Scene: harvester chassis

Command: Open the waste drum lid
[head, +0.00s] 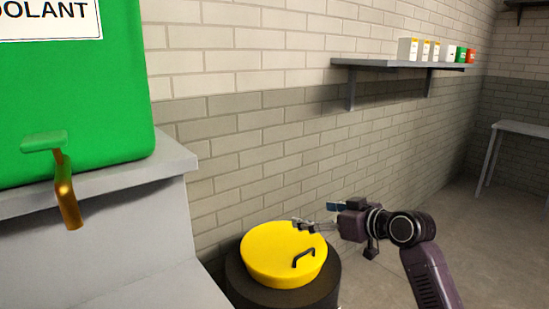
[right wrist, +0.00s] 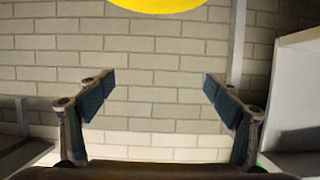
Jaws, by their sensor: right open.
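The waste drum lid (head: 268,250) is yellow and round, with a black bar handle (head: 303,258) on its top toward the right front. It lies flat on the dark drum (head: 247,293), covering it. In the right wrist view a yellow edge, likely the lid (right wrist: 158,5), shows at the top. My right gripper (head: 305,225) is over the lid's far right side, above and behind the handle, and apart from the handle. In the right wrist view its two fingers (right wrist: 159,85) are wide apart with nothing between them. My left gripper is not in view.
A green coolant tank (head: 75,110) with a brass tap (head: 66,195) stands on a grey stand (head: 110,245) left of the drum. A brick wall is close behind the drum. A wall shelf (head: 400,66) holds several small boxes. Open floor (head: 490,240) lies to the right.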

